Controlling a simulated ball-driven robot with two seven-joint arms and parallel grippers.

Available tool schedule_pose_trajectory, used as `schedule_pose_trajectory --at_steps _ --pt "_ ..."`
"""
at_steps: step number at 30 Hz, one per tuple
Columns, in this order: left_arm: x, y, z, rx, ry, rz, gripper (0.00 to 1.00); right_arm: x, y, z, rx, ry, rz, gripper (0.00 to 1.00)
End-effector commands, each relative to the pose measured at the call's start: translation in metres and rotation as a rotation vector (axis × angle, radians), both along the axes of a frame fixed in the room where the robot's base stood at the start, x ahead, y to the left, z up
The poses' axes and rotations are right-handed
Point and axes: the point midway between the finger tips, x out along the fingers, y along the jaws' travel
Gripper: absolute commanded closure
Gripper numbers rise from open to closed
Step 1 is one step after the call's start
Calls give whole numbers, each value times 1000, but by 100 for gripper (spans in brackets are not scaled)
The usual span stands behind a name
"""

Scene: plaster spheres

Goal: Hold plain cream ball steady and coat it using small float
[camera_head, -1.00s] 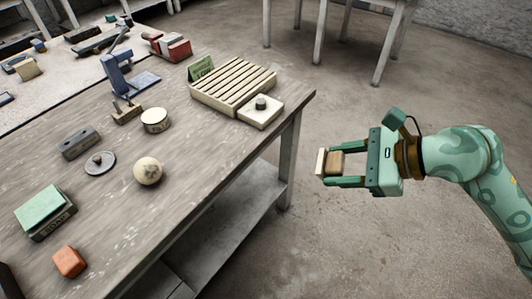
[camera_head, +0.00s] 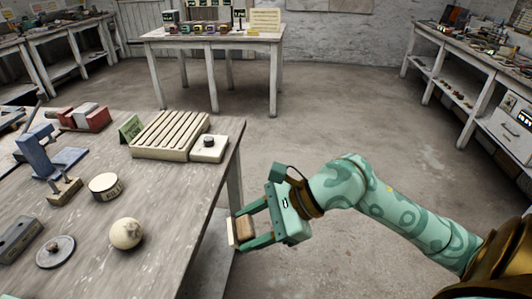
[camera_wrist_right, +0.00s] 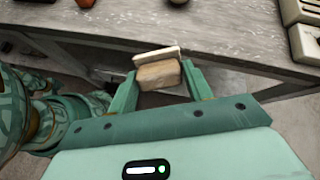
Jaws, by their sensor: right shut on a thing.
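The cream ball (camera_head: 126,233) rests on the near table, with a patch of darker marks on its upper right side. My right gripper (camera_head: 243,232) is shut on the small float (camera_head: 245,228), holding it by its brown wooden block with the thin pale plate facing the table. The float is just off the table's right edge, to the right of the ball and apart from it. In the right wrist view the wooden block (camera_wrist_right: 158,74) sits between the fingers, with the pale plate (camera_wrist_right: 157,53) beyond it. My left gripper is not in view.
On the near table (camera_head: 165,240) are a round tin (camera_head: 104,186), a grey disc with a knob (camera_head: 56,251), a slatted cream rack (camera_head: 172,134), a square cream block with a dark knob (camera_head: 209,147) and a blue stand (camera_head: 45,150). Bare tabletop lies right of the ball.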

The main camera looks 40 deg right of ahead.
Motion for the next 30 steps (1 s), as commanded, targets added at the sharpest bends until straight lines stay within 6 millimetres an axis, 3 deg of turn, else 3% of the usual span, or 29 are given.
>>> schedule_pose_trajectory --at_steps 8,24,27,30 --pt "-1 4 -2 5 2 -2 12 20 20 -1 -6 -17 -15 72" --pt "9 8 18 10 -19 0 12 127 131 -8 -49 -79 -128 72" --pt "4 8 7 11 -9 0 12 139 142 -28 -51 -74 -129 72" --pt "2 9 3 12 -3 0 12 148 150 -36 -50 -75 -130 72"
